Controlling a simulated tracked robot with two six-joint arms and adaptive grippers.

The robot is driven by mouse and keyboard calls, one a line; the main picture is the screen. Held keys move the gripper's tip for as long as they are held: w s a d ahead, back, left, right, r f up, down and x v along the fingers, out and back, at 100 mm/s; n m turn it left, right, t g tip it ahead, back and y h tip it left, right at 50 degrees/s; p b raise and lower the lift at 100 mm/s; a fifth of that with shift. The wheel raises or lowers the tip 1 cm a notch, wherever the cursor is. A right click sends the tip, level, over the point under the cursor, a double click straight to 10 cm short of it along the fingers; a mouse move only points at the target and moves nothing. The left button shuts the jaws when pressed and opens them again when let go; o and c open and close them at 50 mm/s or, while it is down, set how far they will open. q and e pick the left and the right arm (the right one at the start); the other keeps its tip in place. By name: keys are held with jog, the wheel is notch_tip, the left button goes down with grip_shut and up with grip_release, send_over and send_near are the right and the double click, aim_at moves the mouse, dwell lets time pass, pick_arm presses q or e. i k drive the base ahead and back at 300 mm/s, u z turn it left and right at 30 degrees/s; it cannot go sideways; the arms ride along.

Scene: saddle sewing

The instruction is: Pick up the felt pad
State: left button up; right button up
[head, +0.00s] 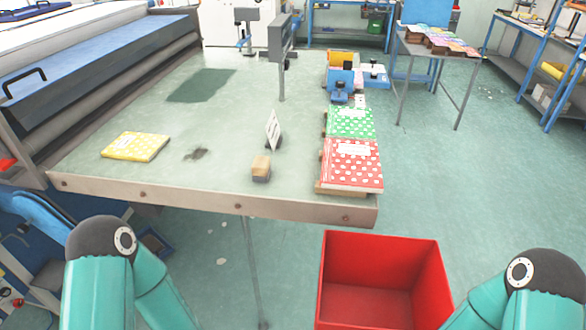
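I cannot tell for sure which thing is the felt pad. A small block (261,168), tan on top with a grey lower part, sits near the front edge of the table (220,192), right of its middle. A flat dark green rectangle (202,85) lies toward the back left of the table; whether it is a pad or a mark is unclear. My teal arms show at the bottom left and bottom right, short of the table. Both grippers are out of view.
A yellow dotted book (136,146) lies at the table's left. Red (352,164) and green (350,122) dotted books line the right edge, with a blue device (341,82) behind. A white card (273,130) stands mid-table. A red bin (384,240) stands below the front right corner.

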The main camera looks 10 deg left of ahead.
aim_at(261, 168)
jog(key=z, duration=0.7)
jog(key=k, duration=1.55)
jog(key=u, duration=1.1)
jog(key=i, duration=1.7)
jog(key=z, duration=0.05)
